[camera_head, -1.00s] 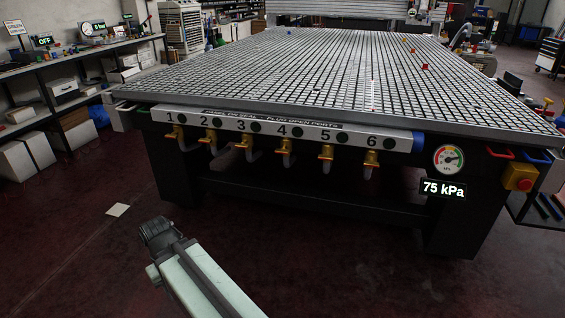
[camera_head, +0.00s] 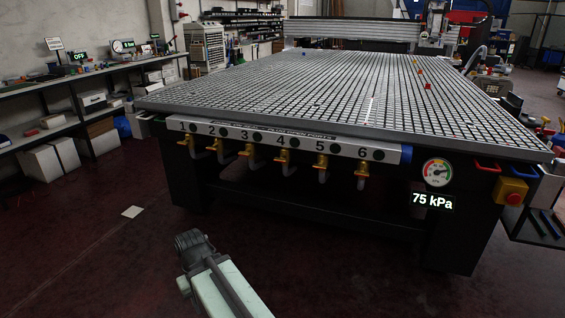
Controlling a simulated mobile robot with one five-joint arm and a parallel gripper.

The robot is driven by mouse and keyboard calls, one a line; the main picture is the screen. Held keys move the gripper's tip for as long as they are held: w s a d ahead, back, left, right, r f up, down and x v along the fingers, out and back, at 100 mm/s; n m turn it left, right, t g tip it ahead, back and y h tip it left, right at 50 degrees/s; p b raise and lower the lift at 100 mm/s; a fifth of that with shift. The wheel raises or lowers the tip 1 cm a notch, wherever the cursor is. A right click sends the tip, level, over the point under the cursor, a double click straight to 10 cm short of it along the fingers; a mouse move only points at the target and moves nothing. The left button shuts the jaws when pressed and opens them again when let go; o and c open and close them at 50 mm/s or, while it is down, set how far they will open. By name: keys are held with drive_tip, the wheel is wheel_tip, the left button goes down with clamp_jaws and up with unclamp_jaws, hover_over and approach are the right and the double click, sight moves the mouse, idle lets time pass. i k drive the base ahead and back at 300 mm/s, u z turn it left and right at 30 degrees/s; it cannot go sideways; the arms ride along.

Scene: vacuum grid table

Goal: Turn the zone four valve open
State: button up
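The zone four valve (camera_head: 284,157) is a small brass valve on a pipe below the number 4 on the light label strip (camera_head: 302,143) along the table's front edge. Its handle is too small for me to tell its angle. Similar brass valves hang under the other numbers, with valve 5 (camera_head: 322,163) to its right and valve 3 (camera_head: 249,150) to its left. My pale green arm reaches up from the bottom edge. Its dark end (camera_head: 195,244) is well below and left of valve four, apart from the table. I cannot make out fingers or anything held.
The grid table (camera_head: 330,85) fills the middle. A dial gauge (camera_head: 437,172), a 75 kPa display (camera_head: 433,201) and a yellow box with a red button (camera_head: 511,193) are at its front right. A shelf bench (camera_head: 90,80) stands left.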

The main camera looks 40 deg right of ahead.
sight(281, 160)
drive_tip(key=z, duration=0.05)
drive_tip(key=i, duration=0.9)
drive_tip(key=u, duration=0.1)
